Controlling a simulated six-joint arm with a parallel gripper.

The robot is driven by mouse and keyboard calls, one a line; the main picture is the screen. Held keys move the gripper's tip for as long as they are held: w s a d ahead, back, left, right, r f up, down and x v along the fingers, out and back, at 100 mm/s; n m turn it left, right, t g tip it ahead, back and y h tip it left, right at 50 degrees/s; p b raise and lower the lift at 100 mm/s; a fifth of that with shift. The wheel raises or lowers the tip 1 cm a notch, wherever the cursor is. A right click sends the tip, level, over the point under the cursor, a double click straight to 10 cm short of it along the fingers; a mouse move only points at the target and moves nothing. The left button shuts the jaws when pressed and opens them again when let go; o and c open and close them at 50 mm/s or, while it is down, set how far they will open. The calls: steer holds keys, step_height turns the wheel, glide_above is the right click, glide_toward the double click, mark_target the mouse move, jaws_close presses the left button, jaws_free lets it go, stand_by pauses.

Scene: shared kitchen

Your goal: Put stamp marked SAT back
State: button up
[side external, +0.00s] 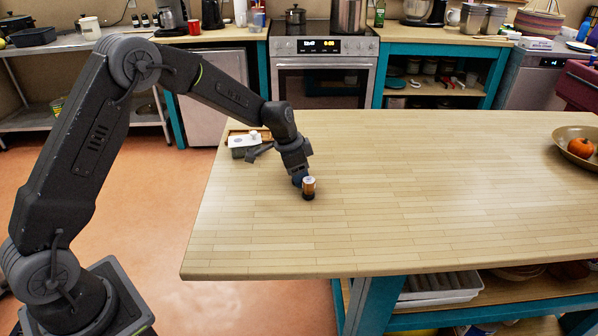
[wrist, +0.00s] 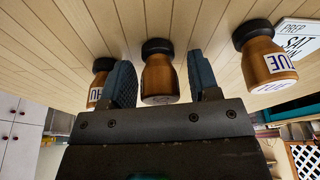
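In the wrist view, a brown wooden stamp (wrist: 159,78) with a black base stands between the two fingers of my gripper (wrist: 162,82). The fingers are open, with narrow gaps on both sides of it, and its label cannot be read. A stamp marked TUE (wrist: 267,62) stands to the right, and one that seems to be marked THU (wrist: 98,84) is partly hidden behind the left finger. In the side view, my gripper (side external: 299,180) is low over the table beside one small stamp (side external: 309,189). The arm may hide the others there.
A white card (wrist: 301,38) reading PREP and SAT lies past the TUE stamp. A bowl (side external: 562,155) with an orange fruit is at the right.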

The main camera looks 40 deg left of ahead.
steer(key=v, duration=1.3)
steer(key=s+d+r+n+t+y, duration=0.1)
steer(key=s+d+r, duration=0.1)
steer(key=s+r, duration=0.3)
steer(key=s+d+r+n, duration=0.2)
steer(key=s+r, duration=0.1)
steer(key=s, duration=0.5)
steer(key=s+f+n+t, duration=0.1)
steer(key=s+n+t, duration=0.1)
steer(key=s, duration=1.5)
steer(key=shift+d+f+n+y, duration=0.3)
steer(key=shift+d+n+y, duration=0.15)
steer(key=shift+n, duration=0.45)
steer(key=shift+s, duration=0.1)
